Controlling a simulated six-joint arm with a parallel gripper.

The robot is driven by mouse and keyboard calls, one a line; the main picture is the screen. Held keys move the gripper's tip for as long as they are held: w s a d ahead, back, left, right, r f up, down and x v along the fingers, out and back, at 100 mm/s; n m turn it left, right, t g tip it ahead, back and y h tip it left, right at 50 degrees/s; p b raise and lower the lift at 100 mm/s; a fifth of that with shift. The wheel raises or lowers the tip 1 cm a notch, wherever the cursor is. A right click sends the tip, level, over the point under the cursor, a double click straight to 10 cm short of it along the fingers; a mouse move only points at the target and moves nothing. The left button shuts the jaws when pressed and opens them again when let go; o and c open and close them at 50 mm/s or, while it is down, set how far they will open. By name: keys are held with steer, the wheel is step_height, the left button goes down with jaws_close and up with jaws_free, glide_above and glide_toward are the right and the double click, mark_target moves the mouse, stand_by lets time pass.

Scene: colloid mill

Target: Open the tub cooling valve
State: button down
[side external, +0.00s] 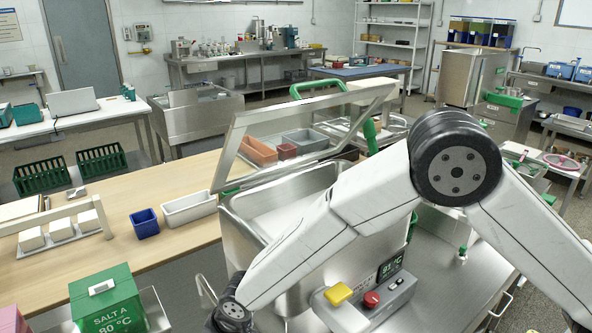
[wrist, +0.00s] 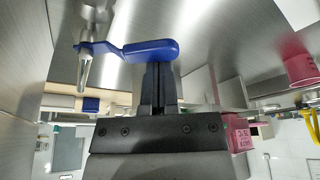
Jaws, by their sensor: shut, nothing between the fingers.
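The cooling valve shows in the wrist view as a metal spout-like body (wrist: 84,68) with a blue lever handle (wrist: 150,50). The lever extends sideways to the right from the valve body. My gripper (wrist: 159,68) is shut and empty, its fingertips right at the wide end of the blue lever. I cannot tell whether they touch it. In the side view the steel tub (side external: 270,232) stands with its framed clear lid (side external: 300,125) raised. My arm crosses in front of the tub; my fingers and the valve are not visible there.
A control box with a yellow button (side external: 338,293), a red button (side external: 371,299) and a display (side external: 390,268) sits at the tub's front. A green SALT A box (side external: 106,300) stands at lower left. In the wrist view a pink container (wrist: 296,62) is at right.

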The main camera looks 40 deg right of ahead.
steer(key=shift+s+d+n, duration=0.15)
steer(key=shift+s+n, duration=0.15)
steer(key=shift+n, duration=0.1)
steer(key=shift+s+d, duration=0.75)
steer(key=shift+d, duration=0.2)
steer(key=shift+s+d, duration=0.7)
steer(key=shift+d, duration=0.2)
steer(key=shift+s+d+f, duration=0.1)
steer(key=shift+d, duration=0.1)
steer(key=shift+a, duration=0.1)
step_height(320, 180, up, 10)
steer(key=shift+a, duration=0.4)
steer(key=shift+f, duration=0.1)
stand_by(0.3)
